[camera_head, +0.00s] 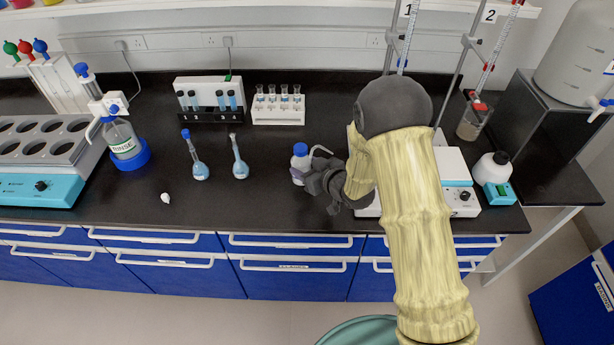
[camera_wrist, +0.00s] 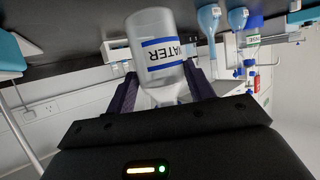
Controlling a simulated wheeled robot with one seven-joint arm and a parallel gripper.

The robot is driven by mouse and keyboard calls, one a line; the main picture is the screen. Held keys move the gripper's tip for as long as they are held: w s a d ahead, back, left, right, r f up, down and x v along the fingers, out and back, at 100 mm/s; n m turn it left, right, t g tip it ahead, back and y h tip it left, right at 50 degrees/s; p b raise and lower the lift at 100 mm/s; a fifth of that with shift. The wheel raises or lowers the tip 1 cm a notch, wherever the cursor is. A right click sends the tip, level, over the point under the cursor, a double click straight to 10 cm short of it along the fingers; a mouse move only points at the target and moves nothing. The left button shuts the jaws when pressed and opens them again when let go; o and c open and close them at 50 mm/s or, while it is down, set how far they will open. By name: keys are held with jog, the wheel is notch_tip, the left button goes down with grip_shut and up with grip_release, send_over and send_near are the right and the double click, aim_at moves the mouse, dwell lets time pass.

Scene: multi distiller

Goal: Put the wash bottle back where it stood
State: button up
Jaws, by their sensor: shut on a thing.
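The wash bottle (camera_head: 299,162) is a small pale bottle with a blue cap and a bent spout, upright near the middle of the black bench (camera_head: 270,205). In the wrist view the wash bottle (camera_wrist: 153,32) shows upside down with a blue-edged label reading WATER. My gripper (camera_head: 309,179) reaches in from the right and is shut on it; in the wrist view the fingers of my gripper (camera_wrist: 164,84) lie on either side of the bottle. I cannot tell whether its base touches the bench.
Two blue-filled flasks (camera_head: 240,168) stand left of the bottle, with tube racks (camera_head: 278,110) behind. A rinse bottle (camera_head: 122,138) stands farther left. Right of my gripper are burette stands and white stirrers (camera_head: 462,202). The bench's front middle is clear, apart from a small white item (camera_head: 165,198).

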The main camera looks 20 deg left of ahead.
jog(key=shift+f+p, duration=0.35)
jog(key=shift+f, duration=1.7)
jog(key=o, duration=0.3)
jog(key=shift+f, duration=0.2)
jog(key=o, duration=0.5)
jog(key=shift+r, duration=0.1)
jog(key=shift+c, duration=0.2)
jog(key=shift+r, duration=0.1)
jog(key=b+v, duration=0.3)
jog(key=v, duration=0.9)
